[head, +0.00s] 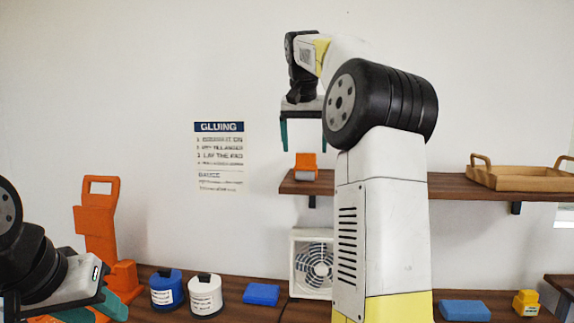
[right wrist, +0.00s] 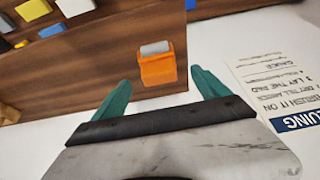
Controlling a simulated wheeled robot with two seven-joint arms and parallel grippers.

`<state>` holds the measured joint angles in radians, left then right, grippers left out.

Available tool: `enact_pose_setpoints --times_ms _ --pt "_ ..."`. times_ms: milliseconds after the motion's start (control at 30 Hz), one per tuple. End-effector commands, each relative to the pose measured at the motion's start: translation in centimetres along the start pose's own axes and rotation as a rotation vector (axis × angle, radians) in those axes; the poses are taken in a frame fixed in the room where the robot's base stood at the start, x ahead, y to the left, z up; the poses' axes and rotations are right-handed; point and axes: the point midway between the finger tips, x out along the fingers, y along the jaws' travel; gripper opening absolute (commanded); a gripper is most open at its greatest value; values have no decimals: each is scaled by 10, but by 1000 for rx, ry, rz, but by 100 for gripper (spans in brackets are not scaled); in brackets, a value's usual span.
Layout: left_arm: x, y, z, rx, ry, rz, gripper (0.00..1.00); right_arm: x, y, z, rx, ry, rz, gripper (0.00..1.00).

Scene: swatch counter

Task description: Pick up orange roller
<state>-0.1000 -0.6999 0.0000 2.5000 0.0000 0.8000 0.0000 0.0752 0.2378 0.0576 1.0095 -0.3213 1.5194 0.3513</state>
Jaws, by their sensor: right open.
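The orange roller (head: 306,172), an orange block with a grey top part, sits on the wooden wall shelf (head: 440,188) near its left end. My right gripper (head: 304,148) is open and empty above it, fingers pointing down. In the right wrist view the roller (right wrist: 157,70) appears between and beyond the teal fingertips (right wrist: 160,80), not touching them. My left gripper (head: 95,308) is low at the left by the counter; its fingers are partly cut off by the frame edge.
A wooden tray (head: 525,181) sits at the shelf's right. On the counter below are an orange tool (head: 101,215), a blue jar (head: 166,290), a white jar (head: 206,295), blue blocks (head: 261,294), a fan (head: 313,268) and a yellow item (head: 526,302). A gluing poster (head: 219,160) hangs on the wall.

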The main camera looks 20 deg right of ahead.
Motion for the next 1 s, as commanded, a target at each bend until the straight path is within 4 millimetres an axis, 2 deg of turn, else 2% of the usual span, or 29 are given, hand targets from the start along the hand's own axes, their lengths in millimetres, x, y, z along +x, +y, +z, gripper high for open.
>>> enact_pose_setpoints --times_ms 267,600,900,1000 --pt "0 0 0 0 0 0 36 27 2 -2 5 -3 4 85" --pt "0 0 0 0 0 0 36 72 2 -4 4 -1 2 85" --pt "0 0 0 0 0 0 36 78 2 -4 3 1 1 85" --pt "0 0 0 0 0 0 36 78 2 -4 3 1 1 66"
